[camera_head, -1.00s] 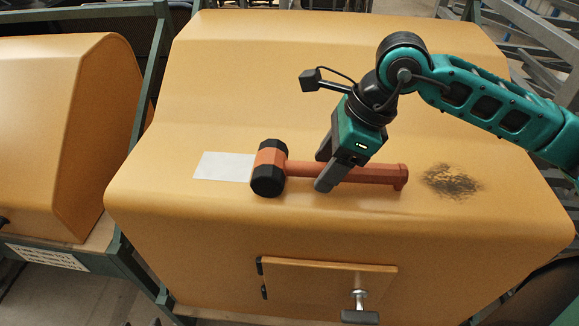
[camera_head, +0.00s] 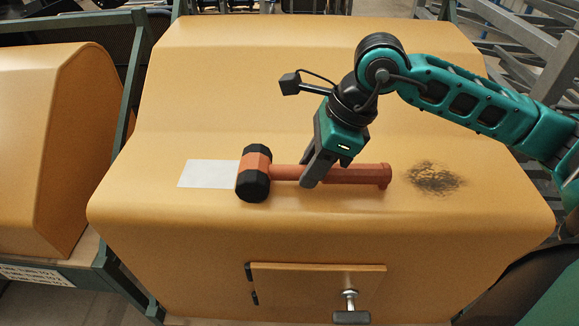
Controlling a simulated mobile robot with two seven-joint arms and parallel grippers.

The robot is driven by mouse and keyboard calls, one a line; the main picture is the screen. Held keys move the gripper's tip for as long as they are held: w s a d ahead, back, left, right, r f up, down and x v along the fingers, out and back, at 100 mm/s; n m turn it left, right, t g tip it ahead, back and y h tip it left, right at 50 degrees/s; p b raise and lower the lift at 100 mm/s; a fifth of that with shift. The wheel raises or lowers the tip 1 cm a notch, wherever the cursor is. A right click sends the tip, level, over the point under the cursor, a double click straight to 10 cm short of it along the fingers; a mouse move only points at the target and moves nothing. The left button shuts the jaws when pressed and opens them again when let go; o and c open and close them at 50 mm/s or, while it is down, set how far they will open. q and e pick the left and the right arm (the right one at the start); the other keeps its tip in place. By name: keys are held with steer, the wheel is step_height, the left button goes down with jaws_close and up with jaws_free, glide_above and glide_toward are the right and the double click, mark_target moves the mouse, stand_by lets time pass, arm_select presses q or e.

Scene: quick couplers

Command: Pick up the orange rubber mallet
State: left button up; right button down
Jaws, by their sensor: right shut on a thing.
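The orange rubber mallet (camera_head: 350,174) lies on its side on top of the yellow-orange housing (camera_head: 450,228). Its head has an orange middle and black faces and points left; the handle points right. My right gripper (camera_head: 311,176) comes down from above and is shut on the handle, close to the head. Whether the mallet touches the housing all along its length cannot be told. My left gripper is not in view.
A white label (camera_head: 208,174) lies flat left of the mallet head. A dark scuffed patch (camera_head: 435,178) is right of the handle. The housing's front has a small hatch (camera_head: 310,279) with a metal latch (camera_head: 350,302). Another yellow housing (camera_head: 45,150) stands at the left.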

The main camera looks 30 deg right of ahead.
steer(key=shift+r, duration=0.2)
arm_select(q)
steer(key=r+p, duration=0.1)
steer(key=p, duration=0.1)
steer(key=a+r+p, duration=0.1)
steer(key=p, duration=0.1)
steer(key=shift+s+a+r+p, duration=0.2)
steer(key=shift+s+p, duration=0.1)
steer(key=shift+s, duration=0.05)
arm_select(e)
step_height(320, 180, up, 20)
steer(key=shift+f, duration=0.15)
steer(key=c, duration=1.4)
jaws_free()
jaws_close()
